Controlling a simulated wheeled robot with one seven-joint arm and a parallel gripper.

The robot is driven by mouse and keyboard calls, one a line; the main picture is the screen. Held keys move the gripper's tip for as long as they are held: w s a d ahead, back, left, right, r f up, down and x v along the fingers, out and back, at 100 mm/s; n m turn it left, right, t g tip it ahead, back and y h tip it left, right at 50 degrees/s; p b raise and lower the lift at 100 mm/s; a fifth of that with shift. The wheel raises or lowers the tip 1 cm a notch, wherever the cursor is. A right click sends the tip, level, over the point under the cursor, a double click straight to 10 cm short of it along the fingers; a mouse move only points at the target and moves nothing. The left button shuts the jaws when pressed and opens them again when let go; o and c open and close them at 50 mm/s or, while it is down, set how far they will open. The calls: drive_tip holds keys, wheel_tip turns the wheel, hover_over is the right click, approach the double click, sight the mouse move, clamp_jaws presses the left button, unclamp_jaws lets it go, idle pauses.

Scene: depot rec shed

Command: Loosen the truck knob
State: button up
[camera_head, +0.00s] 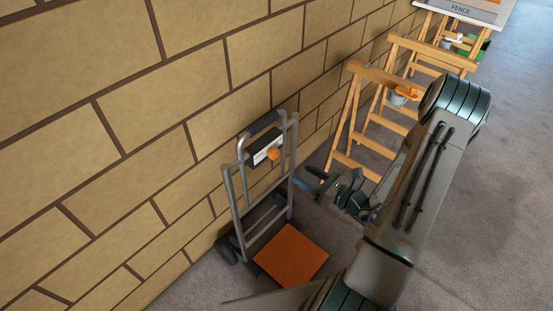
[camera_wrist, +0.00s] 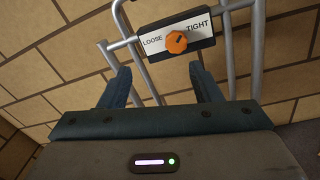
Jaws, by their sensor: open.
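The truck knob is an orange knob (camera_head: 273,154) on a black-and-white plate (camera_head: 260,150) high on the grey frame of a hand truck (camera_head: 237,205). In the wrist view the knob (camera_wrist: 177,42) sits between the words LOOSE on the left and TIGHT on the right. I cannot tell which word it points to. My gripper (camera_head: 308,180) is open and empty, to the right of the truck and a little below the knob in the head view. In the wrist view its two blue fingers (camera_wrist: 162,72) stand apart, with the knob beyond their tips, right of centre. They appear clear of it.
The hand truck stands by a block wall (camera_head: 110,130), with an orange base plate (camera_head: 291,254) low at its front. Wooden trestles (camera_head: 352,115) stand along the wall behind my arm, with a grey cup (camera_head: 398,97) on one. Grey floor (camera_head: 470,210) is open to the right.

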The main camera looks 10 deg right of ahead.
sight(276, 155)
drive_tip(key=shift+m+t+h, duration=0.5)
drive_tip(key=shift+m+h, duration=0.1)
drive_tip(key=shift+m, duration=0.2)
drive_tip(key=x, duration=0.4)
drive_tip(key=f+x, duration=0.1)
drive_tip(key=x, duration=0.3)
drive_tip(key=d+x, duration=0.1)
drive_tip(key=x, duration=0.4)
drive_tip(key=shift+w+f, duration=0.4)
drive_tip(key=shift+w, duration=0.1)
drive_tip(key=c, duration=1)
